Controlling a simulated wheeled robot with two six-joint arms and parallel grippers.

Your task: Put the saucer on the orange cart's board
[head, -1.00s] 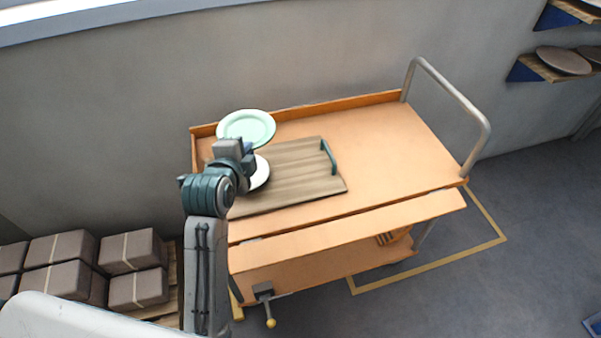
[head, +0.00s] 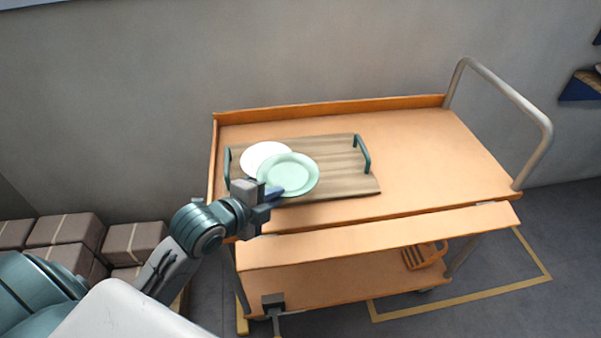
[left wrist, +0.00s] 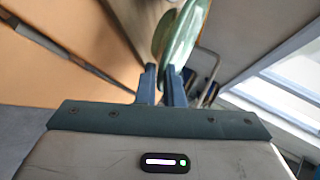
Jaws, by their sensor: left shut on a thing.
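A pale mint-green saucer (head: 288,174) is gripped at its near left rim by my left gripper (head: 270,194). In the left wrist view the green saucer (left wrist: 182,38) shows edge-on between the fingertips (left wrist: 165,88). The saucer appears over the left half of the brown wooden board (head: 338,176) on the orange cart (head: 430,150). It partly covers a white plate (head: 260,154) lying at the board's left end. I cannot tell how much gap there is below the saucer. My right gripper is not in view.
The board has dark green handles (head: 362,154) at both ends. The right part of the cart top is clear, with a grey push rail (head: 510,95) beyond it. Brown boxes (head: 65,230) stand on the floor at left. A wall shelf (head: 583,86) is at far right.

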